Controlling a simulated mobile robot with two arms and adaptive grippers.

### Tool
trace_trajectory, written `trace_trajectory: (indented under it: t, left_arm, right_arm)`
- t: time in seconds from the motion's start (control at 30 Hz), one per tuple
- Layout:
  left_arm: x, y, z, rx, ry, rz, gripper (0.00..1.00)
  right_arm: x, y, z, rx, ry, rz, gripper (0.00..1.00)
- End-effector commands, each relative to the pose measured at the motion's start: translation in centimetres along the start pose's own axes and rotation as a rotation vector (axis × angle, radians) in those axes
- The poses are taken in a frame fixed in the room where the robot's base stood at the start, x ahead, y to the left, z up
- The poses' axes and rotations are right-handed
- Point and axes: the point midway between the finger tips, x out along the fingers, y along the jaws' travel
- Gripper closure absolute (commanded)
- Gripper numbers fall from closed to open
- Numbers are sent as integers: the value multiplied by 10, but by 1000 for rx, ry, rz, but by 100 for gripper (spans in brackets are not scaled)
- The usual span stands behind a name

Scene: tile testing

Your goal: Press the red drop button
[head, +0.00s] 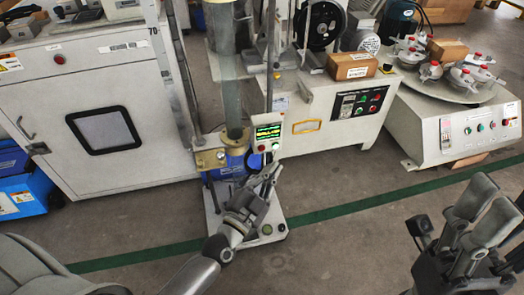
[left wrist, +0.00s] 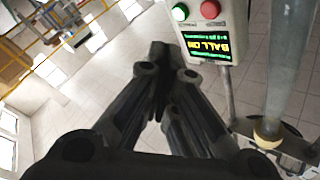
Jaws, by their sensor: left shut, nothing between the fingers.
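The red button (head: 261,148) sits on the lower part of a small white control box (head: 267,136) with a lit green display, beside a green button (head: 275,147). In the left wrist view the red button (left wrist: 210,9) and green button (left wrist: 180,12) show near the top edge. My left gripper (head: 272,168) is shut and empty, just below the box in the head view. In the left wrist view its closed fingertips (left wrist: 160,50) appear left of the box; contact cannot be told. My right gripper (head: 485,207) is at the bottom right, its opening unclear.
A clear vertical tube (head: 231,85) stands left of the box, above a base plate (head: 272,222). A white cabinet (head: 45,90) stands at left. A white machine (head: 320,118) and a turntable machine (head: 440,115) stand at right. The floor in front is open.

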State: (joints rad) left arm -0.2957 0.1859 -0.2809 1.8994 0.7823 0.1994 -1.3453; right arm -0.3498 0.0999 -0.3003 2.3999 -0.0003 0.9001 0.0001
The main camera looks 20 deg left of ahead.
Motion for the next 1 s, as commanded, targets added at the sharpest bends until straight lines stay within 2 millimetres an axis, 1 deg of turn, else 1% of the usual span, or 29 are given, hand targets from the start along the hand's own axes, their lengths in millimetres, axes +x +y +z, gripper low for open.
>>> trace_trajectory:
  t: [0.03, 0.13, 0.3, 0.4, 1.0]
  left_arm:
    - [5, -2, 6, 3, 2, 0, 100]
    - [14, -10, 12, 3, 2, -1, 100]
    - [26, -19, 18, 2, 1, 1, 100]
    - [30, -22, 21, 1, 1, 1, 100]
    - [32, -23, 23, 0, 0, 1, 100]
  right_arm:
    - [-6, 0, 1, 0, 0, 0, 52]
    - [-10, 0, 2, 0, 0, 0, 52]
    - [-7, 0, 2, 0, -2, 0, 52]
    - [-7, 0, 2, 0, -2, 0, 52]
    - [-6, 0, 1, 0, 0, 0, 52]
